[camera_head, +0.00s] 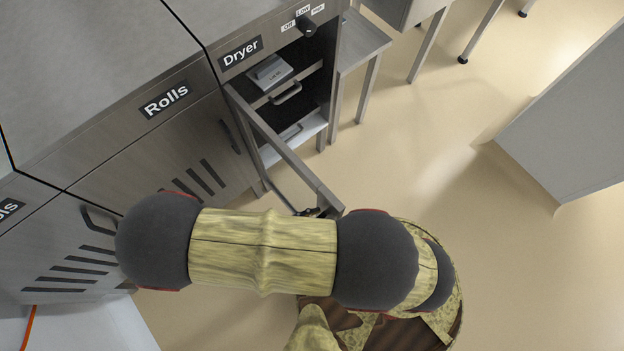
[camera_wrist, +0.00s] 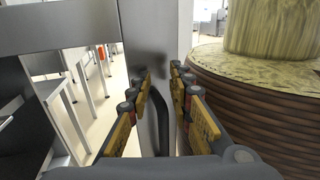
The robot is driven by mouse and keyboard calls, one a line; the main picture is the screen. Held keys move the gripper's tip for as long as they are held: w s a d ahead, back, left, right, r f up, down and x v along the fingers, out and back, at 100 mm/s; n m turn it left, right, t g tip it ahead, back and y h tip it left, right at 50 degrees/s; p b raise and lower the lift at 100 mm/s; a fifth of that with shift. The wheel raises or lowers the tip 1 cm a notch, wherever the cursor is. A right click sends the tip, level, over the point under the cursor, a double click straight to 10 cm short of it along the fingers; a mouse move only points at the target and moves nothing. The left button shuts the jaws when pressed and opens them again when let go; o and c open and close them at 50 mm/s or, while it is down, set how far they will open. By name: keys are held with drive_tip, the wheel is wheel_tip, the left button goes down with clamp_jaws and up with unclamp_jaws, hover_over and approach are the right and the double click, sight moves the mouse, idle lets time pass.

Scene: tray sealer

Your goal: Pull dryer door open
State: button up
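The dryer door (camera_head: 285,148) stands swung out from the dryer front, seen from above as a grey metal edge running down and right from the dryer. The dryer's inside is exposed. In the wrist view the door (camera_wrist: 150,38) is an upright grey panel straight ahead, with a dark curved handle (camera_wrist: 162,112) low on it. My gripper (camera_wrist: 160,80) has its two fingers apart, one on each side of the handle; I see no clear contact. In the head view only a dark bit of my gripper (camera_head: 318,212) shows at the door's free end, mostly hidden by my arm.
Inside the dryer are a drawer handle (camera_head: 286,93) and a pale labelled box (camera_head: 269,73). The Dryer label (camera_head: 240,52) and a heat knob (camera_head: 306,26) are above. The Rolls cabinet (camera_head: 150,150) adjoins on the left. Open floor (camera_head: 440,150) lies to the right, before a grey cabinet (camera_head: 580,130).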

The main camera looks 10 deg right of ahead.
drive_tip(key=shift+s+d+r, duration=0.1)
drive_tip(key=shift+d+r, duration=0.05)
drive_tip(key=shift+r, duration=1.2)
drive_tip(key=shift+f, duration=0.1)
